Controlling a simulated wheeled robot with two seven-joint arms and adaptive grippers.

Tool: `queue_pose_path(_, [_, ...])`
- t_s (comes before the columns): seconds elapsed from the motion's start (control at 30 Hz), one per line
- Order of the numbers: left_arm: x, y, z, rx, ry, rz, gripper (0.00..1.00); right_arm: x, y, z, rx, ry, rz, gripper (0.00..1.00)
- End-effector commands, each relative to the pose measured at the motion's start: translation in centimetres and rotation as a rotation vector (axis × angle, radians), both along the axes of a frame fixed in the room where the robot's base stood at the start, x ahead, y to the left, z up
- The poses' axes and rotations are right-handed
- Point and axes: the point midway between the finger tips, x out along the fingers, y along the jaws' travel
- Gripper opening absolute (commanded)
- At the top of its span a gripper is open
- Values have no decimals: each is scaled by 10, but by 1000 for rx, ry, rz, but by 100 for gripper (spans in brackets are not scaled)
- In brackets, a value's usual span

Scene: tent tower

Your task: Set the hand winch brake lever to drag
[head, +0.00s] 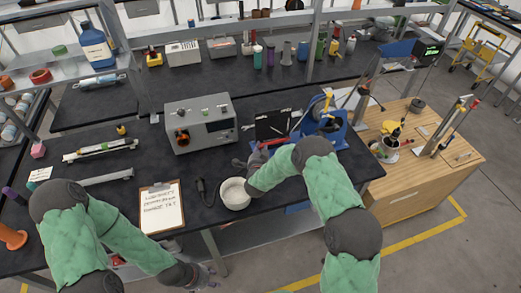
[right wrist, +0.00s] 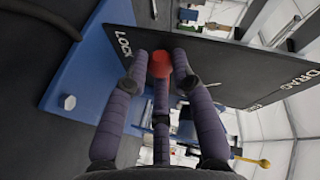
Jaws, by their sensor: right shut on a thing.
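The hand winch (head: 327,124) is blue and stands at the right end of the black bench. Its dark lever plate (head: 272,125) faces me; in the right wrist view the plate (right wrist: 230,60) reads LOCK at the left and DRAG at the right. The brake lever's red knob (right wrist: 158,66) is at the LOCK side. My right gripper (right wrist: 160,62) has its purple fingers shut around the knob; in the head view the forearm partly hides this. My left gripper (head: 197,277) is low, in front of the bench edge, away from the winch; its fingers are too small to read.
A white bowl (head: 234,194) and a clipboard (head: 162,208) lie left of my right forearm. A grey control box (head: 201,124) stands behind them. A wooden cabinet (head: 430,160) with tools is right of the winch. A blue base with a bolt (right wrist: 68,102) lies beside the plate.

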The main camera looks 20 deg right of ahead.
Motion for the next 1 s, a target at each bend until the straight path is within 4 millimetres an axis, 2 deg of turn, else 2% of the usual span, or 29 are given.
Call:
queue_pose_path(0.23, [0,0,0,0,0,0,40,1,2,15,93,2,9,0])
queue_pose_path(0.47, [0,0,-5,0,0,0,40,1,-3,39,271,6,11,0])
queue_pose_path(0.7, [0,0,-22,0,0,0,40,2,-15,64,478,12,12,0])
queue_pose_path(1.0, [0,0,-51,0,0,0,40,2,-30,84,666,17,12,0])
